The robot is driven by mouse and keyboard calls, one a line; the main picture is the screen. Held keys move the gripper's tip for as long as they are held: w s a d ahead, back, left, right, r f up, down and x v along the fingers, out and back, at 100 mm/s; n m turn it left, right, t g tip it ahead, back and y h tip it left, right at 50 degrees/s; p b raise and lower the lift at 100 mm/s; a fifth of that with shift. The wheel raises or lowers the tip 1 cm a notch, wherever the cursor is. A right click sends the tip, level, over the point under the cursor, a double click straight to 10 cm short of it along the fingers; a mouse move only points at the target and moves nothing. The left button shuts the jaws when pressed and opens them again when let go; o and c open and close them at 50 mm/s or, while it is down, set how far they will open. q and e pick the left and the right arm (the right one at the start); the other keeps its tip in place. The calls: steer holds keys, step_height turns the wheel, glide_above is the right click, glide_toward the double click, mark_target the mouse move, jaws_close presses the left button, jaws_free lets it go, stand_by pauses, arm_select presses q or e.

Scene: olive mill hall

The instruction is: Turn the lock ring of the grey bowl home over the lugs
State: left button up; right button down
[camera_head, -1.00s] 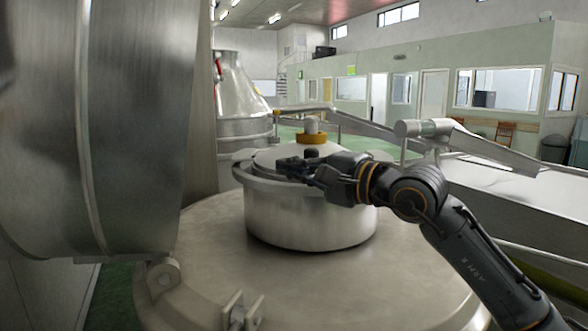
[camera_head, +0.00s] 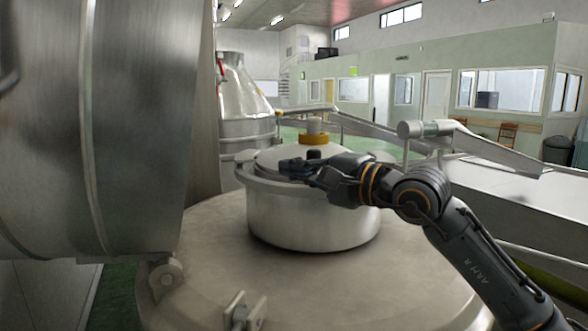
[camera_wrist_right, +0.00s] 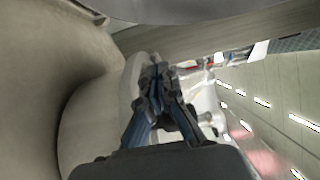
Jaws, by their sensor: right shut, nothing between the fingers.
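The grey bowl (camera_head: 310,222) is a round steel vessel standing upright on a broad domed metal cover. Its grey lock ring (camera_head: 262,184) runs around the top edge, with a stub (camera_head: 246,156) at the left. A dark knob (camera_head: 314,154) shows just behind my fingers. My right gripper (camera_head: 291,167) reaches in from the right, shut and empty, over the bowl's top beside the ring. I cannot tell whether it touches. In the right wrist view its fingers (camera_wrist_right: 158,82) are together. The lugs cannot be made out, and my arm hides the ring's right side. My left gripper is out of view.
A large steel drum (camera_head: 140,120) fills the left side. A rail (camera_head: 480,148) and pale flat surface lie at the right.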

steer(key=v, duration=1.2)
